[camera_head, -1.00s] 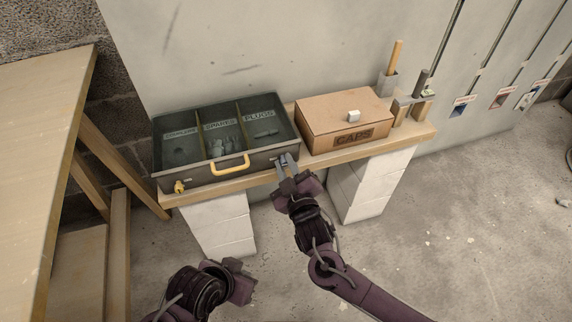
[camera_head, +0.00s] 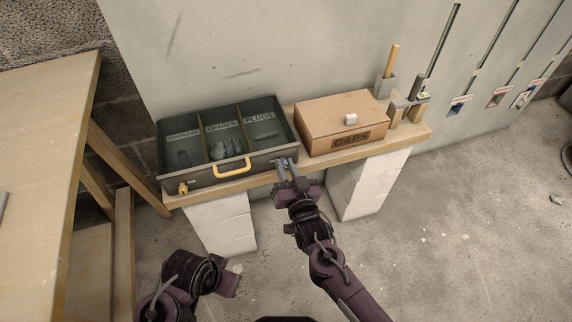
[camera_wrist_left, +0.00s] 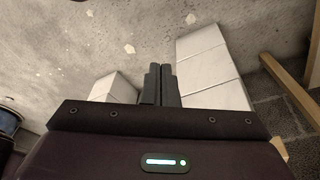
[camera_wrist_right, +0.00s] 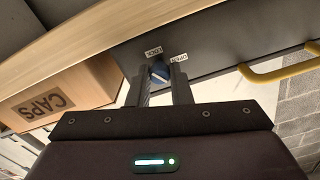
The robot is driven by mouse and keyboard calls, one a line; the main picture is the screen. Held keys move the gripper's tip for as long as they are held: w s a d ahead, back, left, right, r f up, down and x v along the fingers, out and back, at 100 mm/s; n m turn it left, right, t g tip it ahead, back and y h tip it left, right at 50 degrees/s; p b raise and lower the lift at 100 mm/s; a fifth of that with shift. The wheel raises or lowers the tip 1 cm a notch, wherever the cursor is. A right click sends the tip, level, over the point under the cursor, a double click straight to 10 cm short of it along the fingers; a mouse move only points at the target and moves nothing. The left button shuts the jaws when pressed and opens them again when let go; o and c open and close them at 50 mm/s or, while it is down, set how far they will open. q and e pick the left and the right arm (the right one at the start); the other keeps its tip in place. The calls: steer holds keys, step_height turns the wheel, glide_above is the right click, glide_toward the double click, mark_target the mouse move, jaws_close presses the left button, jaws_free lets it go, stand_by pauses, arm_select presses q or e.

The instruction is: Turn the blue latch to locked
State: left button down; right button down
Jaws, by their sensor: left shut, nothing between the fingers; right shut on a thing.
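The blue latch (camera_wrist_right: 159,70) is on the front wall of the dark green case (camera_head: 262,161), near its right end. In the right wrist view it shows between my right fingertips (camera_wrist_right: 160,78), beside small LOCK and OPEN labels. My right gripper (camera_head: 286,168) is shut on the latch. The fingers partly cover it, so its exact angle is hard to tell. In the head view the gripper hides the latch. My left gripper (camera_head: 230,284) is low at the front, away from the case. Its fingers are shut and empty in the left wrist view (camera_wrist_left: 160,84).
The case has a yellow handle (camera_head: 232,170) and a yellow fitting (camera_head: 183,188) at its front left. A CAPS carton (camera_head: 340,126) stands to its right on the wooden bench (camera_head: 262,180). White block piers (camera_head: 220,222) support the bench. A wooden table (camera_head: 45,150) is at left.

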steer(key=m+p, duration=0.1)
steer(key=m, duration=0.2)
steer(key=shift+r+m, duration=0.1)
steer(key=shift+m, duration=0.2)
steer(key=shift+m+p, duration=0.45)
steer(key=shift+m, duration=0.75)
arm_select(q)
steer(key=shift+s+a+f+n+g+y, duration=0.15)
steer(key=shift+s+a+f+g+y, duration=0.15)
steer(key=shift+a, duration=0.3)
steer(key=shift+s+a+f+n+g+y, duration=0.1)
steer(key=shift+s+a+n+g, duration=0.1)
steer(key=shift+a+g, duration=0.3)
arm_select(e)
steer(key=shift+m, duration=0.5)
arm_select(q)
steer(key=shift+r, duration=0.1)
arm_select(e)
steer(key=c, duration=1.3)
jaws_free()
arm_select(q)
steer(key=shift+w, duration=0.1)
steer(key=shift+r, duration=0.1)
arm_select(e)
steer(key=shift+d, duration=0.1)
